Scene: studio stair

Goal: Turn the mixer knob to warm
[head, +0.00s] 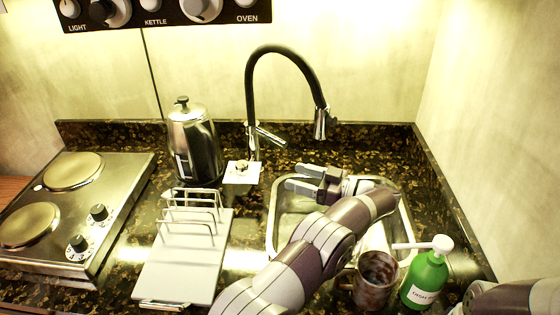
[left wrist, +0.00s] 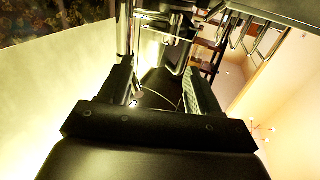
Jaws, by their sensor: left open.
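The mixer knob appears to be the small metal knob (head: 242,167) on a white square plate (head: 241,175), just in front of the tap's base in the head view. Its marks are too small to read. The black-necked tap (head: 250,95) stands behind it, with a metal lever (head: 268,137) on its side. My left gripper (head: 297,179) is open and empty over the sink's back left, its fingers pointing left toward the knob and apart from it. The open fingers also show in the left wrist view (left wrist: 160,92); I cannot make out the knob clearly there. My right gripper is out of view.
A steel kettle (head: 193,145) stands left of the knob. A wire rack (head: 195,220) stands in front. A two-plate hob (head: 120,180) is at left. A brown mug (head: 375,280) and green soap bottle (head: 426,275) stand by the sink (head: 274,225) at front right.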

